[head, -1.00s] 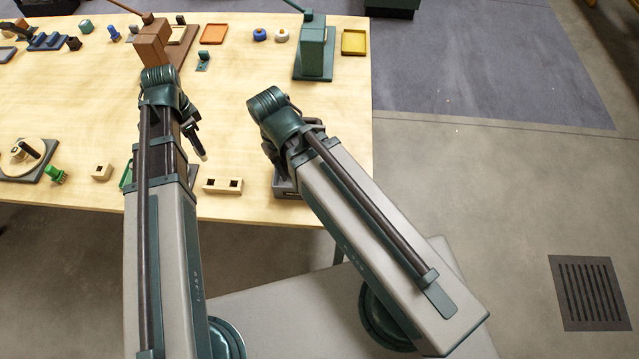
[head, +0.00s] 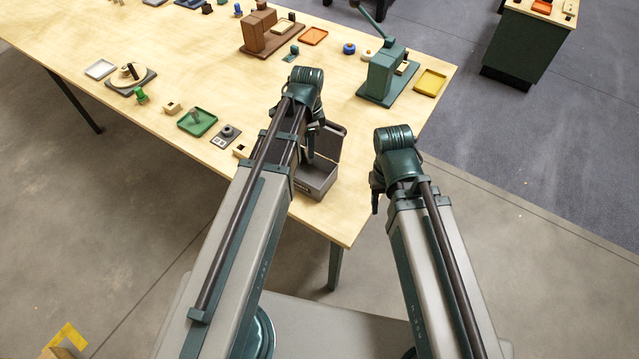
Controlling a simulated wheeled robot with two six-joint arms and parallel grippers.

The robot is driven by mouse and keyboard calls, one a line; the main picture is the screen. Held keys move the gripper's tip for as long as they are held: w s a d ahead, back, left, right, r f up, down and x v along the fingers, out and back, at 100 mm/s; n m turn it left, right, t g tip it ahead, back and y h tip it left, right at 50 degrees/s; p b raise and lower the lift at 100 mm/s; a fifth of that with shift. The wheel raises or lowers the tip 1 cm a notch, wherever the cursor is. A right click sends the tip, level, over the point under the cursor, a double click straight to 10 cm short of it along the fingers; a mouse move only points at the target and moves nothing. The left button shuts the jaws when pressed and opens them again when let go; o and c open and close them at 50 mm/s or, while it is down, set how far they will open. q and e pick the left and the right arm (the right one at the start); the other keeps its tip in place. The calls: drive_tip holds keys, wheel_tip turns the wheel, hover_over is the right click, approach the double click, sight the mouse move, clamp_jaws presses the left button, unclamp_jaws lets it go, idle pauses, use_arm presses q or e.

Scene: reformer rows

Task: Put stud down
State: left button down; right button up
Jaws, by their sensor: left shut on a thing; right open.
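My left gripper (head: 309,148) points down over the table's near right part, in front of the open grey box (head: 318,182) in the picture. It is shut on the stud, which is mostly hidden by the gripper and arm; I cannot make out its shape. I cannot tell whether the gripper is over the box or beside it. My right gripper (head: 376,192) is open and empty, off the table's right edge above the floor.
A green tray (head: 207,128) with a small grey piece in it, a dark plate with a round fitting (head: 226,137) and a wooden block (head: 241,151) lie left of my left arm. A green press (head: 383,78) and yellow tray (head: 431,82) stand at the right. Bare tabletop (head: 345,215) lies near the front corner.

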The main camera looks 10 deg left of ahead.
use_arm(q)
drive_tip(key=shift+a+r, duration=0.15)
drive_tip(key=shift+r, duration=0.3)
wheel_tip(320, 180, down, 10)
drive_tip(key=b, duration=0.9)
drive_tip(key=shift+f+b, duration=0.1)
drive_tip(key=shift+b, duration=0.2)
drive_tip(key=shift+f, duration=0.15)
drive_tip(key=c, duration=0.6)
unclamp_jaws()
wheel_tip(320, 180, up, 12)
drive_tip(key=p, duration=1.2)
drive_tip(key=shift+r, duration=0.25)
drive_tip(key=s+d+n, duration=0.3)
drive_tip(key=s, duration=0.1)
drive_tip(key=s+d+n, duration=0.3)
drive_tip(key=s+d, duration=0.1)
drive_tip(key=s, duration=0.1)
drive_tip(key=s+d+n+y, duration=0.1)
drive_tip(key=s+d+n, duration=0.2)
drive_tip(key=s, duration=0.2)
drive_tip(key=shift+s+d, duration=0.15)
drive_tip(key=shift+d, duration=0.1)
